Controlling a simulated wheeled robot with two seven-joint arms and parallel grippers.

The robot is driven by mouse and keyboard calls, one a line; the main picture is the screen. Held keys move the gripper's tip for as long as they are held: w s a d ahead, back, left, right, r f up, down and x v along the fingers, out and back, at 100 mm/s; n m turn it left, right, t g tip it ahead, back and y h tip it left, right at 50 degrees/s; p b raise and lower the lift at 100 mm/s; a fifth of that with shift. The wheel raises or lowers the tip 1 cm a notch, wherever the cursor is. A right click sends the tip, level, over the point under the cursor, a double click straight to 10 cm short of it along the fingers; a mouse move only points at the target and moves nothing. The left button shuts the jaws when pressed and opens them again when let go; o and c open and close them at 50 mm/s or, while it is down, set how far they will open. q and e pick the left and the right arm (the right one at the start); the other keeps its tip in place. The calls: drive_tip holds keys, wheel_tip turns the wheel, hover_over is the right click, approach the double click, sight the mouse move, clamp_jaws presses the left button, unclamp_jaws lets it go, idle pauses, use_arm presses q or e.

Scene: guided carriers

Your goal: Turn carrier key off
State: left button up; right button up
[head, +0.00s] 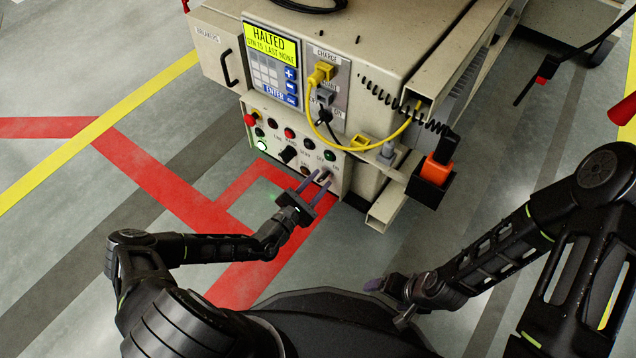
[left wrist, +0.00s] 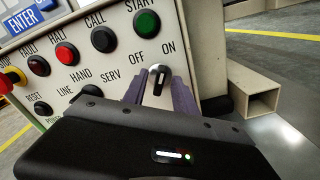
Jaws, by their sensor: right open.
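The carrier key (left wrist: 157,80) is a dark switch with a pale bar, low on the carrier's control panel (head: 262,140). In the left wrist view its pale bar leans toward the ON label, with OFF to its left. My left gripper (head: 311,189) is in front of the panel's lower right corner. Its two purple fingers stand apart on either side of the key, with gaps visible; contact cannot be made out. The fingers also show in the left wrist view (left wrist: 159,98). My right gripper (head: 388,286) is open and low, away from the carrier, partly hidden by my arm.
The display (head: 270,45) reads HALTED. A yellow charge plug (head: 320,74) and its cable hang above the panel. Several buttons, including a red one (left wrist: 66,54) and a green one (left wrist: 147,22), sit near the key. An orange-and-black box (head: 435,172) juts out at right.

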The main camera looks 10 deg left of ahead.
use_arm(q)
clamp_jaws()
idle(0.3)
drive_tip(key=shift+n, duration=0.3)
drive_tip(key=shift+r+n+p, duration=0.1)
drive_tip(key=shift+n+p, duration=0.55)
drive_tip(key=shift+n, duration=0.05)
drive_tip(key=shift+n+p, duration=0.35)
drive_tip(key=shift+n, duration=0.45)
drive_tip(key=n, duration=0.3)
drive_tip(key=shift+a+n+p, duration=0.1)
drive_tip(key=shift+n+p, duration=0.2)
drive_tip(key=shift+p, duration=0.05)
drive_tip(key=n, duration=0.4)
drive_tip(key=shift+f+n, duration=0.2)
drive_tip(key=shift+n, duration=0.2)
unclamp_jaws()
